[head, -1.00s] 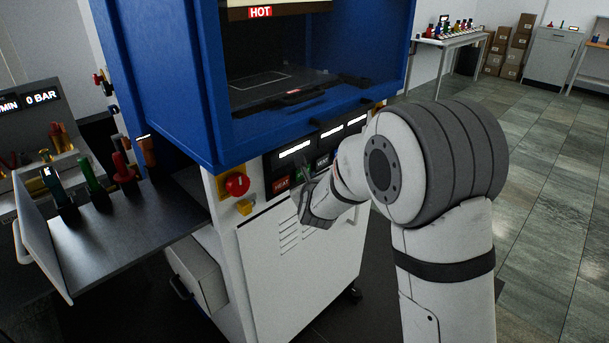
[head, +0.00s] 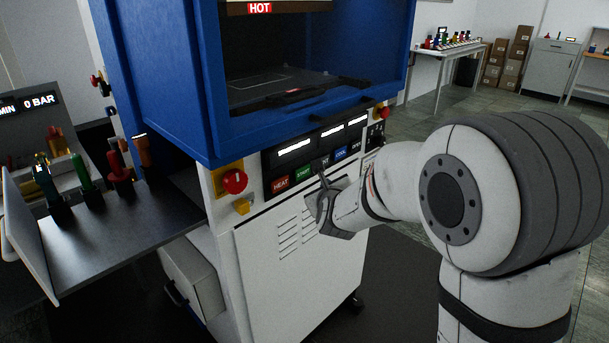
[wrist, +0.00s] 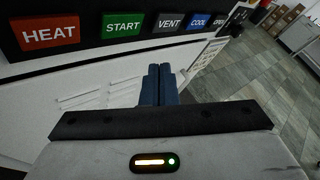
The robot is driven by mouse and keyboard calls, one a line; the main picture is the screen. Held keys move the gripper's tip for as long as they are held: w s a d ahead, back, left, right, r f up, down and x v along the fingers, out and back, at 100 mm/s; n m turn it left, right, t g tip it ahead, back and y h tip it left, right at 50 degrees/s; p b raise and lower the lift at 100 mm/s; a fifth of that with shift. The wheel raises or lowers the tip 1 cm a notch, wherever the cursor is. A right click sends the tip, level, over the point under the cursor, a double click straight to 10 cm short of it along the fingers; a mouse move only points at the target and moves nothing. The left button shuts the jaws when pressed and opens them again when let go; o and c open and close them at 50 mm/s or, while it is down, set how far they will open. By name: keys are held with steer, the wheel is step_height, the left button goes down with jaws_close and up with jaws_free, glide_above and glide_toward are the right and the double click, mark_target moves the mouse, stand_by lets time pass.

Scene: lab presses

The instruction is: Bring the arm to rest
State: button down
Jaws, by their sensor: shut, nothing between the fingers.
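My gripper (head: 322,182) is in front of the press's control panel (head: 318,160), below the row of buttons. In the wrist view its two blue fingers (wrist: 160,84) are together, with nothing between them. They point toward the white press front, below the START button (wrist: 123,25) and the VENT button (wrist: 170,23). In the head view the fingertips are small, and I cannot tell whether they touch the panel. My arm comes in from the right.
The blue press (head: 170,80) has a HOT sign (head: 260,8) above its chamber. A red emergency knob (head: 234,181) is left of the panel. A side shelf (head: 130,225) at left holds several coloured-handled tools. Open floor (head: 420,120) lies at the back right.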

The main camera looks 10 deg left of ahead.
stand_by(0.3)
steer(key=s+d+r+n+g+p, duration=0.1)
steer(key=s+d+n+g, duration=0.3)
steer(key=s+n, duration=0.5)
steer(key=s+d+r+n+g+h+p, duration=0.1)
steer(key=s+d+n+g+p, duration=0.3)
steer(key=s+d+n, duration=0.4)
steer(key=s+d+r+n+g+h+p, duration=0.1)
steer(key=s+d+r+n+g+p, duration=0.2)
steer(key=s+d+n, duration=0.3)
steer(key=s+n, duration=0.5)
steer(key=s, duration=0.5)
steer(key=shift+r+n+g, duration=0.2)
steer(key=shift+n+g, duration=0.2)
steer(key=shift+s+d, duration=0.1)
